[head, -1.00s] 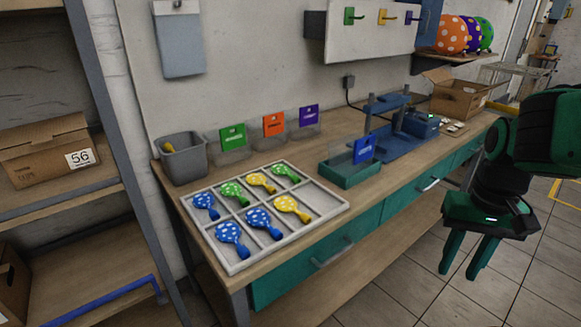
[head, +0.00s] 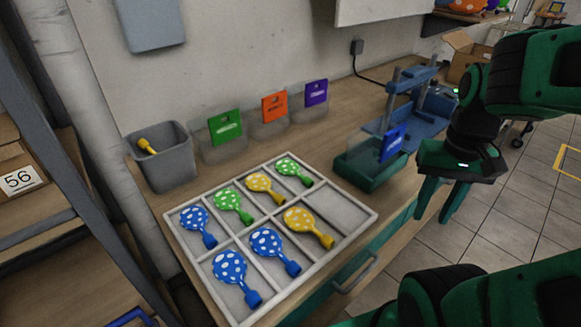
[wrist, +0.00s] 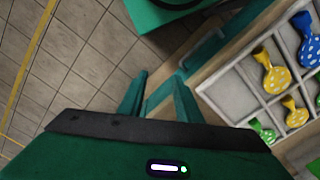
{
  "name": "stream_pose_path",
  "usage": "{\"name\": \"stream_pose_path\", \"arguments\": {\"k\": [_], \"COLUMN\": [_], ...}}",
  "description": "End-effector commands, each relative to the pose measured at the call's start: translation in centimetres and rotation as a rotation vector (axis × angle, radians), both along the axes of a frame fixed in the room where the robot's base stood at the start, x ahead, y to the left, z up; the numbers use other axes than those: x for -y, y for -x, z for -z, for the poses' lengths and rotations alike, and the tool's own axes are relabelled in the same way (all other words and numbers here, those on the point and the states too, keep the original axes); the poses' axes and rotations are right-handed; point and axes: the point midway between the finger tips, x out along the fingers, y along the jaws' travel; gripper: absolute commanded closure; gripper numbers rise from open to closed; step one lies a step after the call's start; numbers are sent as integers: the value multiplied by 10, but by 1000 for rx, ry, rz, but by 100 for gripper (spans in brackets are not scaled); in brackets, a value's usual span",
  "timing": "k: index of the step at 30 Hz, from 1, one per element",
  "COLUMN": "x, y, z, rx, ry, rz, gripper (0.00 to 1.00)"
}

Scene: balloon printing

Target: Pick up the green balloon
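Two green balloons with white dots lie in the white divided tray (head: 362,208) on the workbench. One green balloon (head: 232,203) is in the back row, second from the left. The other green balloon (head: 291,169) is at the right end of that row. In the wrist view one green balloon (wrist: 262,131) shows in part at the lower right, cut by my gripper's body. My gripper (head: 434,205) is open and empty, pointing down, to the right of the tray and in front of the bench. Its fingers also show in the wrist view (wrist: 157,100).
Yellow balloons (head: 303,222) and blue balloons (head: 229,267) fill other compartments; one front-right compartment is empty. A grey bin (head: 165,165) stands behind the tray. A green box (head: 372,172) with a blue card and a blue press (head: 410,120) stand to the right.

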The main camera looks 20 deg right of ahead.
Motion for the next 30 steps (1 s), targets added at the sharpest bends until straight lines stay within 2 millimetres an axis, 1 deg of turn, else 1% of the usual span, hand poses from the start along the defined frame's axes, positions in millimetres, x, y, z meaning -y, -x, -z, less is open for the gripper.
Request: {"name": "stream_pose_path", "arguments": {"k": [3,4,5,7,8,11,14,15,17,18,20,21,23,24,27,30], "x": [0,0,0,-1,-1,-3,-11,-16,-27,-36,-53,-65,-83,-96,-127,-150], "y": [0,0,0,8,7,-11,-44,-61,-87,-105,-131,-147,-169,-183,-210,-228], "z": [0,0,0,-6,-7,-14,-24,-29,-34,-37,-40,-42,-43,-43,-43,-43], "rx": [0,0,0,12,13,9,2,-1,-4,-6,-6,-5,-5,-2,4,11], "ry": [0,0,0,3,5,21,43,52,61,64,66,64,57,52,34,18], "rz": [0,0,0,-10,-17,-72,-174,-226,-313,-374,-463,-523,-607,-662,-776,-856], "gripper": [69,66,59,58,58,58,58,58,58,58,58,58,58,58,58,58]}}
